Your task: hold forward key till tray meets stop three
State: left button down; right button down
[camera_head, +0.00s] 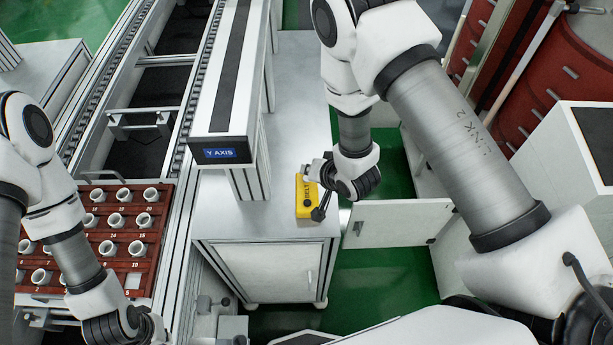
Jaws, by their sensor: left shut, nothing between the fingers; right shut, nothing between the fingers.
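The dark red tray (124,235) sits on the conveyor at the left and holds rows of white pots. A handle rises at its far edge. The yellow control box (303,209), lettered "BELT", stands on the grey cabinet top. My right gripper (316,198) is shut at the box's right side, pointing down at it. It hides part of the box, and I cannot tell whether it touches a key. My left gripper (150,328) is shut and empty near the tray's front right corner. I cannot tell which part of the conveyor is stop three.
A metal bracket (138,122) spans the conveyor beyond the tray. An open white door panel (395,222) is right of the cabinet. Green floor shows between.

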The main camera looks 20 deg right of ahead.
jog(key=shift+f, duration=0.1)
jog(key=shift+f, duration=0.3)
jog(key=shift+s+f+b, duration=0.1)
jog(key=shift+f+b, duration=0.3)
jog(key=shift+b, duration=0.05)
dwell(0.5)
dwell(4.7)
jog(key=shift+r+p, duration=0.7)
jog(key=shift+r, duration=0.15)
notch_tip(320, 180, up, 5)
jog(key=p, duration=0.4)
